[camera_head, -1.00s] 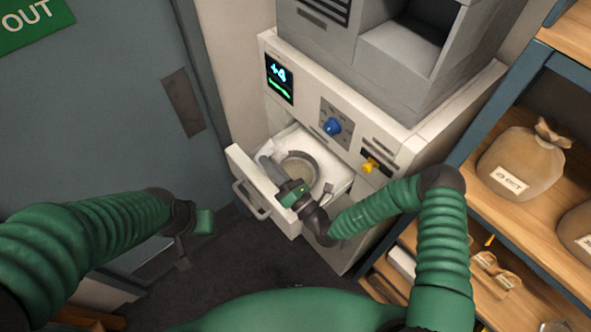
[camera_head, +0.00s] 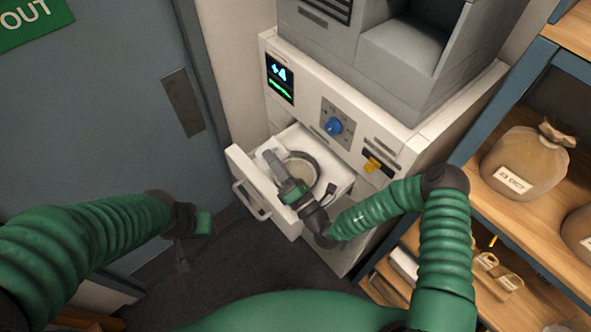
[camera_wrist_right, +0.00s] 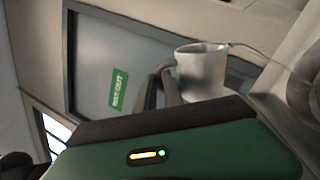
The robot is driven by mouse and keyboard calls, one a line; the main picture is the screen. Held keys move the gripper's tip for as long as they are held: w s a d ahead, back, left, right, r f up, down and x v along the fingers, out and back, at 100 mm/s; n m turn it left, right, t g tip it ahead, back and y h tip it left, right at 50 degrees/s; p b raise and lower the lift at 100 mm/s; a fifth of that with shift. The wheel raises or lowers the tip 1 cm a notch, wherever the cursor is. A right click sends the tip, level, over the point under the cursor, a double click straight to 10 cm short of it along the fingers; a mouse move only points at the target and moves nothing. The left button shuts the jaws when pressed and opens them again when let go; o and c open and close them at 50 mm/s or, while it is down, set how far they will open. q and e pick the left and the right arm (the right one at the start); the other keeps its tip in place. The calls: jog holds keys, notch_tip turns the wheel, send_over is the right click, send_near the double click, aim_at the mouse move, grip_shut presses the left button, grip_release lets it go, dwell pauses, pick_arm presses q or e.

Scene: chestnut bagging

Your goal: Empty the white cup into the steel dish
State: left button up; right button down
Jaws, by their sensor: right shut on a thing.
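The white cup (camera_wrist_right: 201,72) shows in the right wrist view, its rim toward the top of the picture. My right gripper (camera_wrist_right: 170,85) is shut on it, with dark fingers at its left side. In the head view my right gripper (camera_head: 273,163) is over the open drawer, above the near left part of the round steel dish (camera_head: 302,168).
The open white drawer (camera_head: 240,165) juts from a machine with a blue knob (camera_head: 333,126) and a yellow knob (camera_head: 372,165). Wooden shelves with a sack (camera_head: 526,163) stand at the right. A grey door (camera_head: 110,110) is at the left.

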aim_at(287, 155)
jog(key=shift+w+d+r+m+t+h+b, duration=0.2)
jog(key=shift+d+r+m+t+h+b, duration=0.2)
jog(key=shift+m, duration=0.7)
jog(key=shift+w+d+f+m+b, duration=0.25)
jog(key=shift+d+f+m+b, duration=0.4)
jog(key=shift+b, duration=0.15)
jog(key=shift+w+d+f+m+t+h+b, duration=0.35)
jog(key=shift+f+m+h+b, duration=0.2)
jog(key=shift+b, duration=0.25)
jog(key=shift+r, duration=0.2)
jog(key=shift+d+m, duration=0.1)
jog(key=shift+m, duration=0.2)
jog(key=shift+w+d+r+m+t+h+p, duration=0.15)
jog(key=shift+d+m+t+h+p, duration=0.15)
jog(key=shift+m, duration=0.2)
jog(key=shift+w+d+r+m+t+h+p, duration=0.1)
jog(key=shift+m+h+p, duration=0.05)
jog(key=shift+m+p, duration=0.3)
jog(key=shift+d+f+m, duration=0.1)
jog(key=shift+f+m, duration=0.15)
jog(key=shift+m, duration=0.2)
